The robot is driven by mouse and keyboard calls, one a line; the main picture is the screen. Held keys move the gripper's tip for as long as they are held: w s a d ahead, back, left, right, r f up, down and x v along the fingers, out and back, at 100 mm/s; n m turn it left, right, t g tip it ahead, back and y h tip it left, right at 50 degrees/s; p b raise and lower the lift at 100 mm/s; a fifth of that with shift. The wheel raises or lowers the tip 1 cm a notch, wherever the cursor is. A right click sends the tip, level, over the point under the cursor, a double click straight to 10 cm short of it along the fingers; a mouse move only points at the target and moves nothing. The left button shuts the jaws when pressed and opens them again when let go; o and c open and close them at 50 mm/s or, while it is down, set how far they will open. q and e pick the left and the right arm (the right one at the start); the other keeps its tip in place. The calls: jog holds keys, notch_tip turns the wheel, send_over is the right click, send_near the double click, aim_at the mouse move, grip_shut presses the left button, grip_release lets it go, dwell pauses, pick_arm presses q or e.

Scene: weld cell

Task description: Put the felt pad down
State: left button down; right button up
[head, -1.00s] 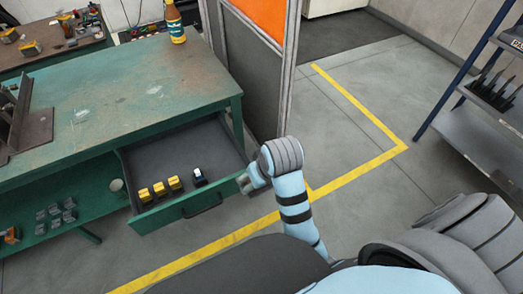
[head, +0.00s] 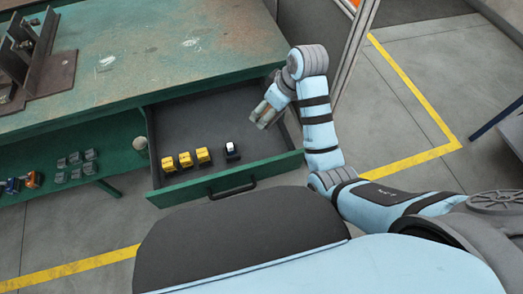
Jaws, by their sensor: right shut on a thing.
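My right gripper (head: 262,114) is over the right part of the open drawer (head: 232,184) of the green workbench. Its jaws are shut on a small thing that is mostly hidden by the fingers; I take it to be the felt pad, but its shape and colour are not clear. The gripper points down and left, and I cannot tell its height above the drawer floor. My left gripper is not in view.
Three yellow blocks (head: 185,160) and a black piece with a white top (head: 232,150) stand along the drawer's front. The drawer floor behind them is clear. Steel parts (head: 35,60) sit on the bench (head: 170,45). The lower shelf (head: 115,160) holds small grey pieces.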

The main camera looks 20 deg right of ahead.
jog(key=shift+w+a+f+n+y+b, duration=0.15)
jog(key=shift+w+f+n+y+b, duration=0.1)
jog(key=shift+w+f+n+b, duration=0.35)
jog(key=shift+w+a+f+n+y+b, duration=0.15)
jog(key=shift+w+f+n+y+b, duration=0.1)
jog(key=shift+w+f+n+b, duration=0.3)
jog(key=b, duration=0.2)
send_over(260, 145)
jog(key=d, duration=0.1)
notch_tip(260, 145, down, 9)
jog(key=shift+g, duration=0.3)
jog(key=f+b, duration=0.1)
jog(key=f, duration=0.2)
jog(key=f+b, duration=0.2)
jog(key=f, duration=0.2)
jog(key=s+f+b, duration=0.1)
jog(key=f, duration=0.2)
jog(key=shift+d+f+b, duration=0.1)
jog(key=shift+f+b, duration=0.05)
jog(key=shift+b, duration=0.15)
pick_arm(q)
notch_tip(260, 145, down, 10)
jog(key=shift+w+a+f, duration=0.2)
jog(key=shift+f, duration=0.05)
pick_arm(e)
jog(key=o, duration=1.2)
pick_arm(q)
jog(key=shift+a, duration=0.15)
